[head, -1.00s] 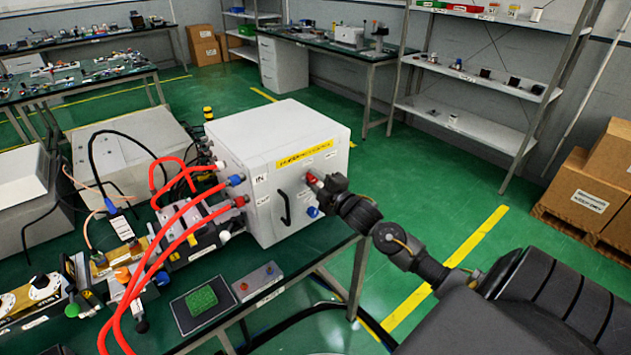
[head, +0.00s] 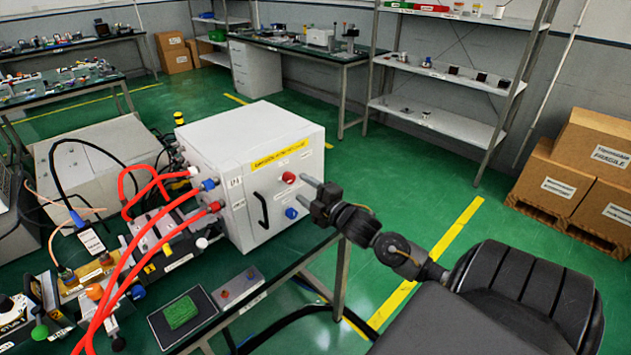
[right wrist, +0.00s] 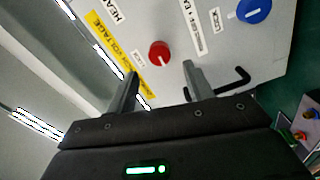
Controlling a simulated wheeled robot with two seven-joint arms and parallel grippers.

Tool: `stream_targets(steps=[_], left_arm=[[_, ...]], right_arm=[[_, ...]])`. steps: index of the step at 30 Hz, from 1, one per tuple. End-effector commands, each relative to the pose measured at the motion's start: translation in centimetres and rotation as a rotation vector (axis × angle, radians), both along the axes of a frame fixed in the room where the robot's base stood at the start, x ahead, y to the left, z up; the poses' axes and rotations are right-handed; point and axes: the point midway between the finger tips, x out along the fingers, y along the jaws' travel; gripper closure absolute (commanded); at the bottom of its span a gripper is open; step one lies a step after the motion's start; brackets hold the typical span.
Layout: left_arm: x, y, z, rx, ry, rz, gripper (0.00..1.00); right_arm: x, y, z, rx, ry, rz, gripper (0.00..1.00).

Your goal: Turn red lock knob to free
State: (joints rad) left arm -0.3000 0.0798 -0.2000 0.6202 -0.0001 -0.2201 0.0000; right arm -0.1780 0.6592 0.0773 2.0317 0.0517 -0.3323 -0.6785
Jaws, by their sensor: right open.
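The red lock knob (head: 289,178) is on the front face of the white generator box (head: 290,215), under a yellow warning label. In the right wrist view the red knob (right wrist: 159,53) shows a white pointer line and lies ahead of my fingertips, between their lines. A blue knob (head: 291,213) sits below the red one; it also shows in the right wrist view (right wrist: 254,10). My right gripper (head: 306,189) is open and empty, just right of the red knob and apart from it. In the right wrist view its fingers (right wrist: 160,68) stand apart. My left gripper is out of view.
A black handle (head: 262,210) sticks out of the box face left of the knobs. Red hoses (head: 125,265) run to the box's left side. A green pad (head: 180,312) and a small grey button box (head: 239,287) lie on the bench in front.

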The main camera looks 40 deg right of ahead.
Motion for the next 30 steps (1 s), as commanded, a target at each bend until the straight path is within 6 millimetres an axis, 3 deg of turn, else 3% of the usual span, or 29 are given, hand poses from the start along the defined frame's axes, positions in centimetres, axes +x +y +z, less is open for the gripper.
stream_targets(steps=[3, 10, 30], left_arm=[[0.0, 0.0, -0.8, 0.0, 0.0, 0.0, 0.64], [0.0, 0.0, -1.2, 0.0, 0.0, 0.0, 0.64], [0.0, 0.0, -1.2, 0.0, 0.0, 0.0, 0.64]], right_arm=[[-2.2, 0.1, -0.3, -0.002, 0.003, 0.002, 0.48], [-4.5, 0.1, -0.1, 0.0, 0.001, -0.001, 0.48], [-4.7, 0.1, 0.0, 0.006, 0.0, -0.001, 0.48]])
